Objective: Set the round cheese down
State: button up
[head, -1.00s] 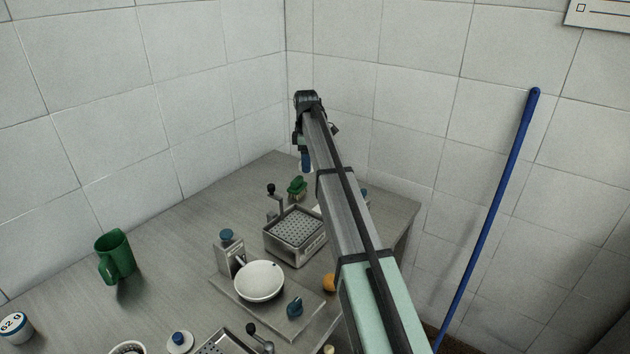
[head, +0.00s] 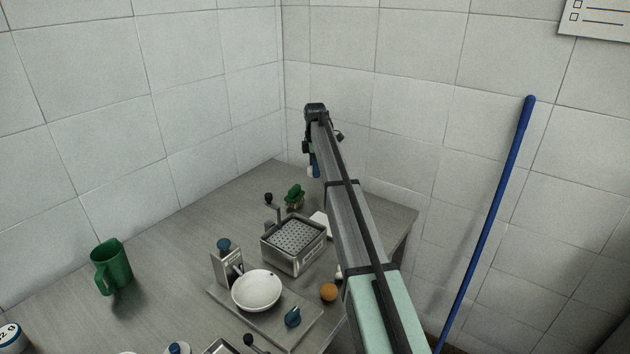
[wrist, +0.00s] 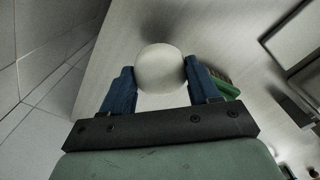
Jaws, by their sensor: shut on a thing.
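My gripper (wrist: 160,88) has blue fingers shut on a round whitish cheese (wrist: 160,68) in the wrist view. The cheese sits between the fingertips, with the grey counter behind it. In the head view my gripper (head: 315,168) hangs at the far end of the arm, over the back of the counter near the wall corner. There the cheese shows only as a small pale patch beside the blue finger. The gap between the cheese and the counter is hard to judge.
A green-handled brush (head: 294,196) lies left of my gripper. A perforated metal basket (head: 294,240) stands nearer, with a scale and white bowl (head: 256,290) in front. An orange ball (head: 328,292) is near the right edge. A green mug (head: 111,266) stands left, with bare counter around it.

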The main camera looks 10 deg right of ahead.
jog(key=shift+f, duration=2.6)
jog(key=shift+f, duration=0.15)
jog(key=o, duration=1.1)
notch_tip(320, 180, up, 12)
jog(key=shift+r, duration=0.15)
jog(key=shift+o, duration=0.3)
